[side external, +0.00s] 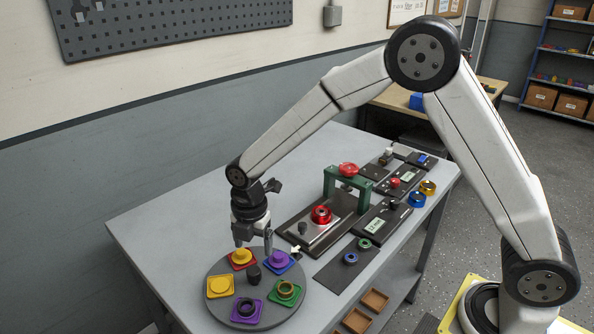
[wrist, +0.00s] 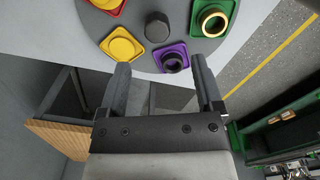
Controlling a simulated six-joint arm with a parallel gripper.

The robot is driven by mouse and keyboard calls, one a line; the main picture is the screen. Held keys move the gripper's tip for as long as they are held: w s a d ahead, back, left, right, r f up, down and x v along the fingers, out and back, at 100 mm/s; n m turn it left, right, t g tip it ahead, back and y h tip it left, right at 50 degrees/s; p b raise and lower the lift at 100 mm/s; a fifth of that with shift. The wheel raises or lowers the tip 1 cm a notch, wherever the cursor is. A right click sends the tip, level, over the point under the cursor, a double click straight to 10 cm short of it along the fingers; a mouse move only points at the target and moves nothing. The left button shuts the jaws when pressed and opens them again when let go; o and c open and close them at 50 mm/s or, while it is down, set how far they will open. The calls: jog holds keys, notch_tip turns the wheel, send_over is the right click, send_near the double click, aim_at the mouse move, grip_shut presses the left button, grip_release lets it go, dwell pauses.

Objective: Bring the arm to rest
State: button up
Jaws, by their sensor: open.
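My gripper (side external: 253,247) is open and points down over the back of the round grey turntable (side external: 214,315) in the side view. In the wrist view my gripper (wrist: 160,62) has its two fingers well apart with nothing held between them. The turntable carries coloured square holders around a dark centre knob (side external: 254,274). They include a yellow one (side external: 220,286), a red one with a yellow part (side external: 241,257), a purple one with a dark ring (side external: 247,310) and a green one (side external: 286,293). A blue one with a purple part (side external: 279,260) sits close beside a fingertip. Exact fingertip height is unclear.
Right of the turntable stand a dark plate with a red part (side external: 321,214), a green press frame (side external: 345,183), a mat with rings (side external: 350,258) and a gauge (side external: 373,225). Blue and gold cups (side external: 417,196) stand near the bench's right edge. Brown trays (side external: 375,300) lie below.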

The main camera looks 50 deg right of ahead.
jog(key=shift+s+d+r+m, duration=0.2)
jog(key=shift+s+d+m, duration=0.05)
jog(key=shift+d+m, duration=0.15)
jog(key=s+d+r+m+t, duration=0.1)
jog(key=s+d+m, duration=0.5)
jog(key=m, duration=0.5)
jog(key=s+d+r+m+t, duration=0.1)
jog(key=s+d+m, duration=0.4)
jog(key=s+m, duration=0.5)
jog(key=shift+d+r+m+t, duration=0.3)
jog(key=shift+d+r+m, duration=0.05)
jog(key=shift+m, duration=0.05)
